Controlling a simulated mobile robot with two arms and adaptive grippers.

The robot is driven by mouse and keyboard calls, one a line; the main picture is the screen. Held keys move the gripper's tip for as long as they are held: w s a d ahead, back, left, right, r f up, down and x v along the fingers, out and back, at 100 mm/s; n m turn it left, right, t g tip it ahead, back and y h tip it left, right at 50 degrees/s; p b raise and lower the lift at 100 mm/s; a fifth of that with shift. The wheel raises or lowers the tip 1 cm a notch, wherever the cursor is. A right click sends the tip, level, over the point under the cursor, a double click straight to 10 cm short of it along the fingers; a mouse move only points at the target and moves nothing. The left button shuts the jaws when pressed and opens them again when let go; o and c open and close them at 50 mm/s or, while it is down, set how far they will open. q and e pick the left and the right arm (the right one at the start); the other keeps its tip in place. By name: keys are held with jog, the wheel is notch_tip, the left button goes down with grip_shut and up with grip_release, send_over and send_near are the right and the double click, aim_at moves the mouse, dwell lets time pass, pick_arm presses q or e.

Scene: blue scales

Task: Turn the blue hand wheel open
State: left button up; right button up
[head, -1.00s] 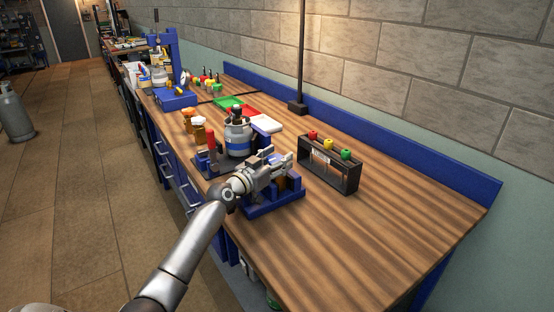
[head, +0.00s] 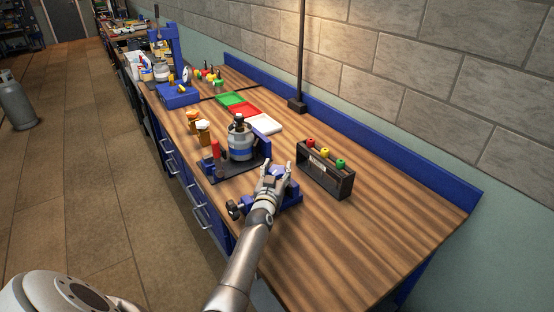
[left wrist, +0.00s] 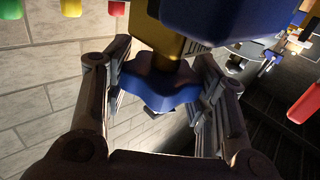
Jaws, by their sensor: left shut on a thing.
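The blue hand wheel (left wrist: 160,86) shows in the left wrist view as a lobed blue knob below a brass stem. My left gripper (left wrist: 163,70) has one finger on each side of it and is shut on it. In the head view my left gripper (head: 277,168) is at the blue valve stand (head: 288,200) on the bench, fingers pointing away from me. The wheel is mostly hidden there by the fingers. My right gripper is not in view.
A dark rack (head: 325,178) with red, yellow and green knobs stands just right of the gripper. A grey canister with a blue band (head: 240,152) stands behind it on a dark base. The wooden bench (head: 380,220) is clear to the right.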

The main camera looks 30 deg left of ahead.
pick_arm(q)
jog(key=n+y, duration=0.1)
jog(key=n+g+y+p, duration=0.1)
jog(key=shift+w+d+r+y, duration=0.1)
jog(key=shift+d+y, duration=0.05)
jog(key=shift+y, duration=0.25)
jog(key=shift+n+g+y, duration=1)
jog(key=shift+g+y, duration=0.1)
jog(key=shift+y, duration=0.2)
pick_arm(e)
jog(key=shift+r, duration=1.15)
pick_arm(q)
jog(key=o, duration=1.1)
jog(key=shift+c, duration=0.2)
jog(key=shift+a, duration=0.2)
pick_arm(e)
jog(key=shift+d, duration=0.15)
